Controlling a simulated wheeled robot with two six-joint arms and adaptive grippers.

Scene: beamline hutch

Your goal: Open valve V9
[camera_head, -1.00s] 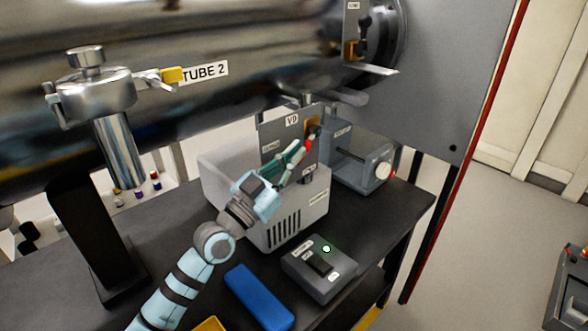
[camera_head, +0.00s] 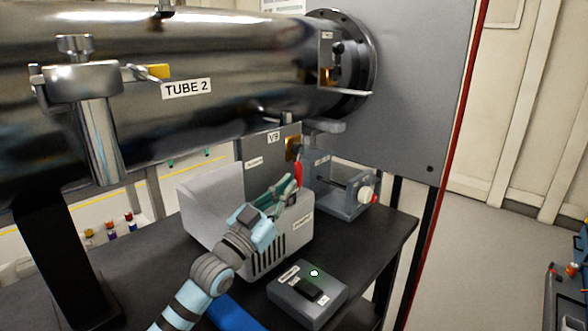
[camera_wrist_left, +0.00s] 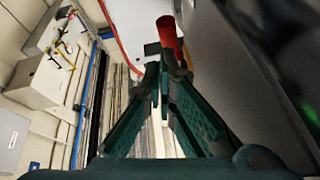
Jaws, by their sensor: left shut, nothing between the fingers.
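Valve V9 is mounted on a grey plate (camera_head: 262,152) that carries a "V9" sign, under the tube. A brass-coloured body (camera_head: 292,148) sits at the plate's right side. The valve's red lever (camera_head: 298,174) hangs down from there, nearly vertical. My left gripper (camera_head: 293,184) is shut and empty, its green fingers beside the lever's lower end. In the left wrist view the fingertips (camera_wrist_left: 160,62) meet just short of the red lever (camera_wrist_left: 168,32). I cannot tell whether they touch it. The smaller labels on the plate are too blurred to read. My right gripper is not in view.
A light grey vented box (camera_head: 215,210) stands behind and beside my left gripper. A control box with a green light (camera_head: 308,292) lies on the bench in front. A device with a white knob (camera_head: 366,193) stands right of the valve. TUBE 2 (camera_head: 240,75) runs overhead.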

